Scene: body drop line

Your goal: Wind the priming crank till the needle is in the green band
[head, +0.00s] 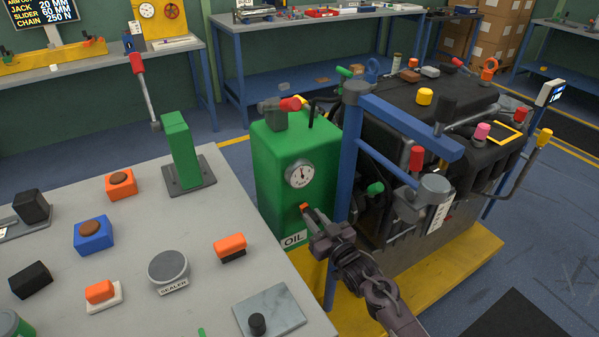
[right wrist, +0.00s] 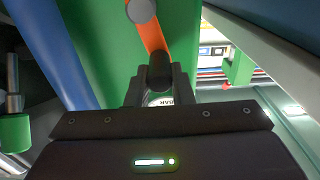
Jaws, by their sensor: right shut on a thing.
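The green oil tank (head: 276,178) stands beside the grey table, with a round white gauge (head: 300,173) on its front. The gauge's dark needle looks to point roughly upward; the green band is too small to make out. Below the gauge is the orange crank (head: 305,208), mostly behind my right gripper (head: 317,228). In the right wrist view the orange crank arm (right wrist: 152,35) runs down from a grey hub to a dark knob (right wrist: 160,71). My right gripper (right wrist: 160,88) is shut on this knob. My left gripper is not in view.
The grey table (head: 205,290) holds a green lever stand (head: 181,150), orange and blue blocks, and a sealer puck (head: 168,267). A blue post (head: 346,180) and a dark engine (head: 420,110) on a yellow base stand close right of the tank.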

